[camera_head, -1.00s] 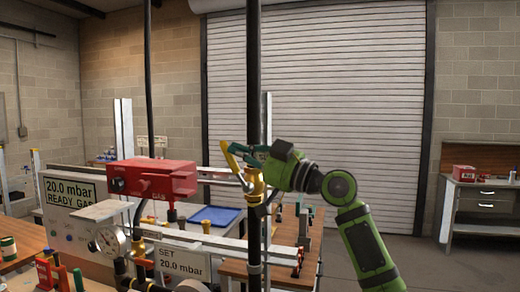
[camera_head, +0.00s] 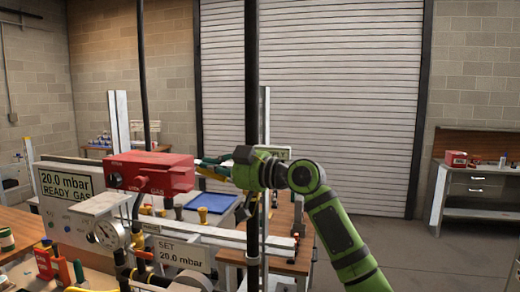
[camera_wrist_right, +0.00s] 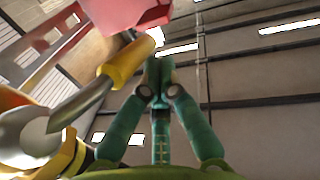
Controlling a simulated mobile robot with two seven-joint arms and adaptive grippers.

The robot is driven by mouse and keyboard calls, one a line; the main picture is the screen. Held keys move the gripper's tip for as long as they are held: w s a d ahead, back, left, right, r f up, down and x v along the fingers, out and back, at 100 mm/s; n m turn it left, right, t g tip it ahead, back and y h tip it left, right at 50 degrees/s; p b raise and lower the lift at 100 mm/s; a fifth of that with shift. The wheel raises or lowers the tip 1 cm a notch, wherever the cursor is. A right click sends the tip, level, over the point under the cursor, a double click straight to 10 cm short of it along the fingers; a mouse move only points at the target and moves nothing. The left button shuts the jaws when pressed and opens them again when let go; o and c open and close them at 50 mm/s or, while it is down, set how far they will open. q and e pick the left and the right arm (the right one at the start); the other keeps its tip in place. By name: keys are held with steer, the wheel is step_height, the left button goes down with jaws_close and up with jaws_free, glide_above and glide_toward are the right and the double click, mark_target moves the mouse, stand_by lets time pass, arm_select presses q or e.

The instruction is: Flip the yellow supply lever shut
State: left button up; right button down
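The yellow supply lever (camera_head: 212,173) lies tilted low, pointing left from the black vertical pipe (camera_head: 252,90), just right of the red box (camera_head: 165,176). Its valve body is mostly hidden behind my right gripper. My right gripper (camera_head: 206,161) is at the lever, along its upper side. In the right wrist view the green fingertips (camera_wrist_right: 158,72) are together with nothing seen between them. The lever's yellow grip (camera_wrist_right: 128,65) and metal arm (camera_wrist_right: 80,106) run just left of the fingers; I cannot tell whether they touch. My left gripper is not in view.
The red box stands close to the fingertips, and it also shows in the right wrist view (camera_wrist_right: 125,12). A blue tray (camera_head: 210,202) lies behind. The floor at right is clear.

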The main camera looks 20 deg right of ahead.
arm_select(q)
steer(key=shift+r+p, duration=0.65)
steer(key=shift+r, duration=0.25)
arm_select(e)
steer(key=shift+w+a+f+g+h, duration=0.1)
steer(key=shift+a+f+g+h, duration=0.05)
steer(key=shift+f+g+h, duration=0.3)
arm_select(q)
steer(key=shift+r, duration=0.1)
arm_select(e)
steer(key=shift+f, duration=0.1)
